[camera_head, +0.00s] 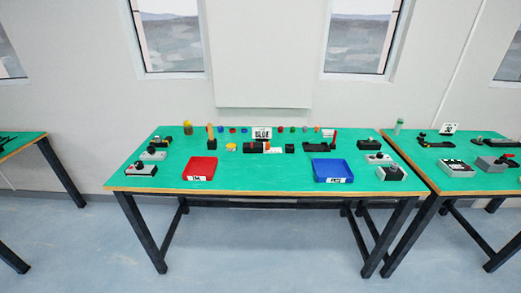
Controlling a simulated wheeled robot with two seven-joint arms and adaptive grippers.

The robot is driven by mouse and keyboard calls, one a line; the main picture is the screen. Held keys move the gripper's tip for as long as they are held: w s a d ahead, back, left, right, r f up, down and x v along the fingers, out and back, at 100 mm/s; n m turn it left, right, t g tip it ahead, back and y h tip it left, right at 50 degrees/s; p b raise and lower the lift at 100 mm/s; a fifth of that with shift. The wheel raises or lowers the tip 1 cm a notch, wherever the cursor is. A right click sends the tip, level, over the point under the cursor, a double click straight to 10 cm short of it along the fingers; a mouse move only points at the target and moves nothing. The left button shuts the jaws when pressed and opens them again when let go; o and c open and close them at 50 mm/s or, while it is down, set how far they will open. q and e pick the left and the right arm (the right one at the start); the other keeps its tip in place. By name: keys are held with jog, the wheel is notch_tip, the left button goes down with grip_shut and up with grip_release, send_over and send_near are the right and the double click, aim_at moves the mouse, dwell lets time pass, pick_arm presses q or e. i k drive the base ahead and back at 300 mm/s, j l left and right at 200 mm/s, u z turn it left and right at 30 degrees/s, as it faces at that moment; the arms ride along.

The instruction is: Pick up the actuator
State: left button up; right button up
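I see a green-topped table (265,178) ahead of me. Several small devices stand on it, too small in this view to tell for sure which one is the actuator. A dark device with a pale and red part (263,147) is at the centre. A small black block (290,148) is just right of it, and a small yellow piece (231,148) is to its left. Grey boxes with black tops stand at the left edge (141,169) and the right edge (391,173). Neither of my grippers is in view.
A red tray (187,177) stands front left and a blue tray (332,180) front right. The tabletop between the trays is clear. Another table (436,174) adjoins at right.

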aim_at(258, 148)
jog(key=i+j+z, duration=0.15)
jog(key=i+z, duration=0.2)
jog(key=i+j+z, duration=0.2)
jog(key=z, duration=0.15)
jog(key=i+j+z, duration=0.35)
jog(key=k+l, duration=0.1)
